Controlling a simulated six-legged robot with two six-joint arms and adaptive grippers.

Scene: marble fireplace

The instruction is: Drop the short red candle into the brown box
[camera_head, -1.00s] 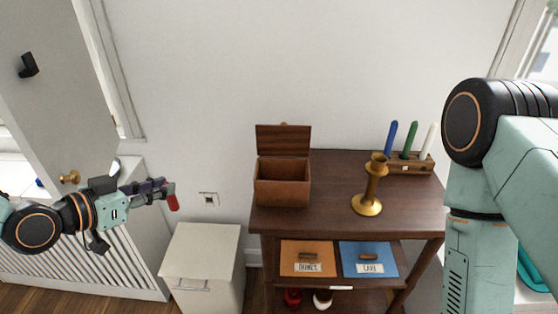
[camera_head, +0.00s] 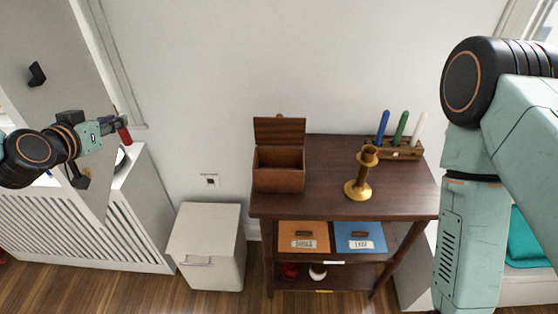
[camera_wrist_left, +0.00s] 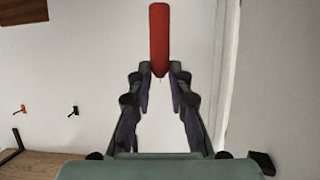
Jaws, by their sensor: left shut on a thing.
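My left gripper (camera_head: 120,122) is at the left of the head view, raised in front of the wall and well left of the table. It is shut on the short red candle (camera_head: 125,135); the left wrist view shows the red candle (camera_wrist_left: 159,35) between the fingertips (camera_wrist_left: 160,72). The brown box (camera_head: 279,178) stands on the left part of the dark wooden table, its lid open and tilted up at the back. The candle is apart from the box. My right arm fills the right side of the head view; its gripper is out of view.
A brass candlestick (camera_head: 360,178) stands right of the box. A wooden rack (camera_head: 398,152) with blue, green and white candles stands behind it. Orange (camera_head: 303,236) and blue (camera_head: 359,237) panels lie on the shelf below. A white cabinet (camera_head: 207,245) stands left of the table.

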